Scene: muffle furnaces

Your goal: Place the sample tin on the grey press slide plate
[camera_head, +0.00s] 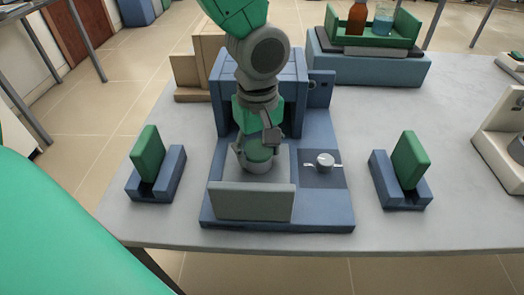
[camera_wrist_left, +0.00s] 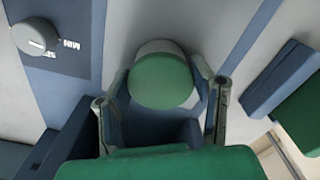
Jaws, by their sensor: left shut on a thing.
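The sample tin (camera_head: 259,154) is a short round grey can with a green top. It is upright on or just above the grey slide plate (camera_head: 283,160) of the blue press; I cannot tell whether it touches. In the left wrist view the tin (camera_wrist_left: 160,80) sits between the two fingers of my left gripper (camera_wrist_left: 163,105). My left gripper (camera_head: 258,148) comes down from above and is shut on the tin in the head view. The plate (camera_wrist_left: 200,22) also shows behind the tin in the wrist view. My right gripper is not in view.
A raised grey front panel (camera_head: 251,202) stands before the plate. A dial (camera_head: 324,161) is at its right. Blue holders with green slabs stand left (camera_head: 156,175) and right (camera_head: 401,180). A blue stand with a green tray (camera_head: 385,38) is at the back.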

